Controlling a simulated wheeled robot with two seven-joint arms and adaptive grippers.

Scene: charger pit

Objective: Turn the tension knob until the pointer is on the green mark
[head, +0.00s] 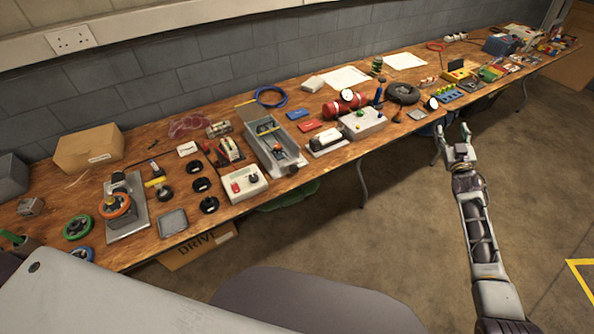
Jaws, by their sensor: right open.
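I cannot tell for sure which part is the tension knob; no pointer or green mark is readable at this size. One candidate is the dark knob on the cream control box (243,184) with a red button, near the table's front edge. Another is the light grey box (362,124) with small knobs, further right. A grey stand with an orange ring (115,206) is at the left. My right gripper (452,129) is open and empty, off the front edge of the table over the floor, apart from all of these. My left gripper is not in view.
The long wooden table (150,243) is crowded with parts along the wall. A grey tray-like fixture (272,145) stands mid-table. A cardboard box (90,148) is at the back left, another (198,247) under the table. The floor at right is clear.

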